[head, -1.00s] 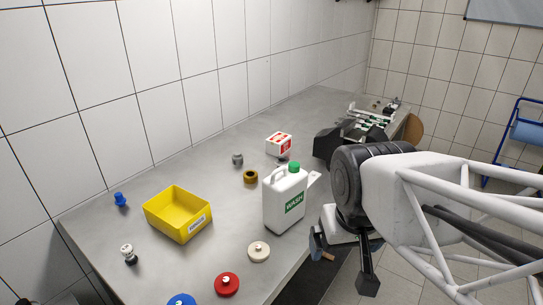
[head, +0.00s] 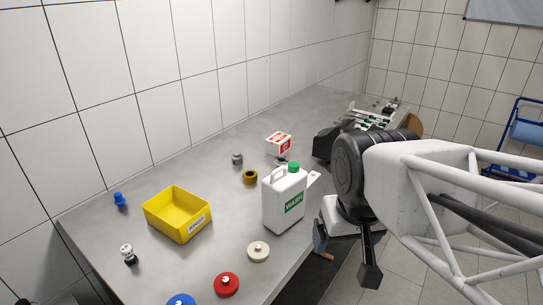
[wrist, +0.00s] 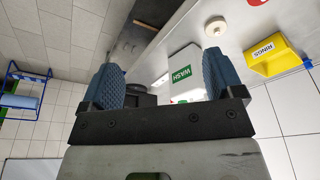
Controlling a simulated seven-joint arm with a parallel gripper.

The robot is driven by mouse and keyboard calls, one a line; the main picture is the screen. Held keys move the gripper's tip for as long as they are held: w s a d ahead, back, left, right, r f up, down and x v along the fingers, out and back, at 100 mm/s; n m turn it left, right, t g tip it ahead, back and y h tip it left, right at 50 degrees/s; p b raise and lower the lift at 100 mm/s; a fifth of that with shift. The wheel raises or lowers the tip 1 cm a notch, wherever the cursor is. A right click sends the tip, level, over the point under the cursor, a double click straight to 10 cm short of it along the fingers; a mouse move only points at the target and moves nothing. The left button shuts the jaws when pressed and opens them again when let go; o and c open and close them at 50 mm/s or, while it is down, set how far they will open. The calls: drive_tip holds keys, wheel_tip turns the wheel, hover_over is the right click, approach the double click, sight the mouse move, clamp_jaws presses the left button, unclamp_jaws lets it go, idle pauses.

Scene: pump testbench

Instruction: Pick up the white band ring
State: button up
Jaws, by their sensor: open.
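I cannot tell for sure which thing is the white band ring. A cream disc (head: 258,251) with a small pale piece on top lies at the bench's near edge, and it also shows in the wrist view (wrist: 222,25). A small white-and-black piece (head: 129,255) stands at the front left. My gripper (head: 345,256) is open and empty, out past the bench's right edge and apart from these pieces. In the wrist view its two blue pads (wrist: 162,75) stand wide apart, with the bench beyond them.
A white WASH jug (head: 285,199) with a green cap stands between my gripper and the yellow bin (head: 178,214). Red (head: 227,285) and blue (head: 182,300) discs lie at the front. A brass ring (head: 250,177), grey fitting (head: 237,158) and red-white box (head: 279,143) stand behind.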

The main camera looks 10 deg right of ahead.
drive_tip(key=w+d+r+n+h, duration=0.1)
drive_tip(key=w+r+n+h, duration=0.15)
drive_tip(key=w, duration=0.45)
drive_tip(key=w+d+r+n+h, duration=0.1)
drive_tip(key=w+r+n, duration=0.3)
drive_tip(key=w, duration=0.3)
drive_tip(key=n+t+h, duration=0.3)
drive_tip(key=n+h, duration=0.6)
drive_tip(key=n, duration=0.8)
hover_over(278, 161)
drive_tip(key=s+a, duration=0.2)
drive_tip(key=a, duration=0.3)
wheel_tip(278, 161, down, 3)
wheel_tip(278, 161, down, 22)
drive_tip(key=shift+r, duration=0.2)
drive_tip(key=shift+x, duration=1.25)
